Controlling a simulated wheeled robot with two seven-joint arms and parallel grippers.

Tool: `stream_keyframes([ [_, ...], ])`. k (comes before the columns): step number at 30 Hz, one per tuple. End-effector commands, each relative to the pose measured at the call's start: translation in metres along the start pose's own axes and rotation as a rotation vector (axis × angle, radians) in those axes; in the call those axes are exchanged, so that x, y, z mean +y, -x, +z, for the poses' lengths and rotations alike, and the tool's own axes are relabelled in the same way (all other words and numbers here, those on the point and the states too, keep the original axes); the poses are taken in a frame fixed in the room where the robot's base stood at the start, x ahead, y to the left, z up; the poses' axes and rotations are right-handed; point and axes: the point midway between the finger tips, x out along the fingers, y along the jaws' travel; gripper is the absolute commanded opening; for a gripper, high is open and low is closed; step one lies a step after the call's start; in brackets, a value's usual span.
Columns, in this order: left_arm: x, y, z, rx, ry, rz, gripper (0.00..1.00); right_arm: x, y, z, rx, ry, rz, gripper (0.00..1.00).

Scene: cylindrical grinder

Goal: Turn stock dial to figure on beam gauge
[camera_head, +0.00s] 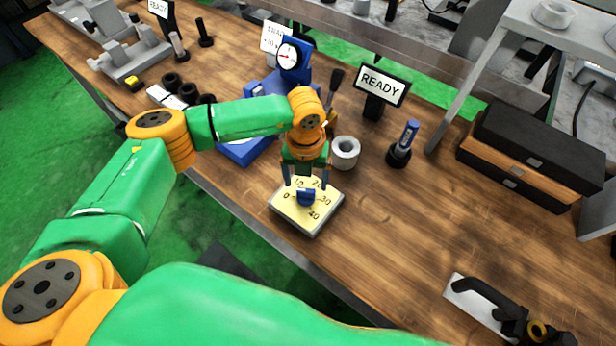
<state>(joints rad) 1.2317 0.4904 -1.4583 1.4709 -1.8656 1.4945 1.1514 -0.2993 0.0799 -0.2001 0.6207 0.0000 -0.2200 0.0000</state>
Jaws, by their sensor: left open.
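The stock dial (287,222) is a pale yellow square plate marked 0, 10, 20, 30 and 40, with a small blue knob (306,197) in its middle. It lies near the front edge of the wooden bench. My left gripper (306,187) points down over the dial, its two blue fingers apart on either side of the knob; contact cannot be told. The gauge (287,55) has a round white face with a red needle on a blue stand behind my left arm. Its reading is too small to tell. My right gripper is not in view.
A READY sign (382,84), a grey ring (345,152) and a blue-handled tool in a black holder (402,148) stand behind the dial. Dark cases (540,145) are at the right.

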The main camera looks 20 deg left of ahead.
Motion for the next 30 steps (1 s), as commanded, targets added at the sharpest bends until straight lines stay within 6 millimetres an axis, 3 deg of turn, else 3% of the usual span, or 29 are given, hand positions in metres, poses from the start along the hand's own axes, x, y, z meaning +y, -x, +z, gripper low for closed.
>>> stream_keyframes([
  [6, -0.001, -0.031, -0.001, 0.002, -0.001, -0.001, 0.85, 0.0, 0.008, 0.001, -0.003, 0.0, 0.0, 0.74],
  [14, -0.001, -0.035, 0.0, 0.001, -0.001, -0.003, 0.85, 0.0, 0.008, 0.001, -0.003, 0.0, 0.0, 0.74],
  [23, -0.001, -0.035, -0.001, 0.001, -0.001, -0.003, 0.04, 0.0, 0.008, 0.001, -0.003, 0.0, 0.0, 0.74],
  [30, -0.001, -0.036, 0.0, 0.001, -0.024, -0.004, 0.02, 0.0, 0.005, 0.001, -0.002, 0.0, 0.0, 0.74],
])
